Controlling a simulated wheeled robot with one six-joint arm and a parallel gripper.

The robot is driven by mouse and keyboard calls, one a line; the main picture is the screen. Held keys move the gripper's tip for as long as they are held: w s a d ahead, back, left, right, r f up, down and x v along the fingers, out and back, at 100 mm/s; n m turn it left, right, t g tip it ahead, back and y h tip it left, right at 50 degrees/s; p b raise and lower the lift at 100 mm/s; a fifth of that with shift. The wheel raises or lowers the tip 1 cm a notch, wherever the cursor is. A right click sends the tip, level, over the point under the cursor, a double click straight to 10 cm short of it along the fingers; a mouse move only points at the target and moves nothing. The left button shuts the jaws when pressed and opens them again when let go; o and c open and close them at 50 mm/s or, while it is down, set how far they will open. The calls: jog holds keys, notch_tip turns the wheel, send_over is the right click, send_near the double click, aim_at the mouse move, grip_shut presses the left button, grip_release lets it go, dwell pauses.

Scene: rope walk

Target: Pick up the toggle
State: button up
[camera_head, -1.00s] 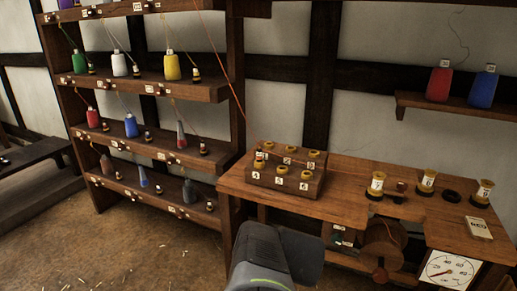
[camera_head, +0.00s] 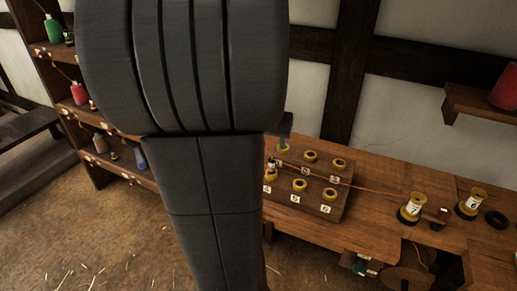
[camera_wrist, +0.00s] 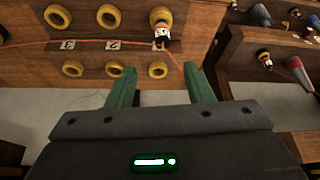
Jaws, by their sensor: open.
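The likely toggle is a small dark piece with a white label and an orange cord. In the wrist view the toggle (camera_wrist: 161,36) sits at a yellow ring of the wooden block (camera_wrist: 25,55), in the row farther from my fingers. In the head view the toggle (camera_head: 270,167) shows at the block's left end, partly beside my arm. My gripper (camera_wrist: 159,78) has two green fingers, spread apart and empty, reaching towards the block with the toggle beyond the gap. In the head view my arm hides most of the gripper, and one green fingertip shows above the block.
The orange cord (camera_wrist: 90,41) runs across the block between its ring rows. Labelled spools (camera_head: 411,208) and a dark ring (camera_head: 496,219) stand on the bench (camera_head: 375,200) to the right. A bobbin rack (camera_head: 65,62) stands left, and a wall shelf (camera_head: 480,105) hangs at right.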

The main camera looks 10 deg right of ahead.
jog(key=x, duration=0.7)
jog(key=shift+f, duration=0.25)
jog(key=shift+p+x, duration=0.5)
jog(key=shift+x, duration=2.2)
jog(key=shift+w+a+r, duration=0.1)
jog(key=shift+w, duration=0.05)
jog(key=shift+c, duration=0.2)
grip_shut()
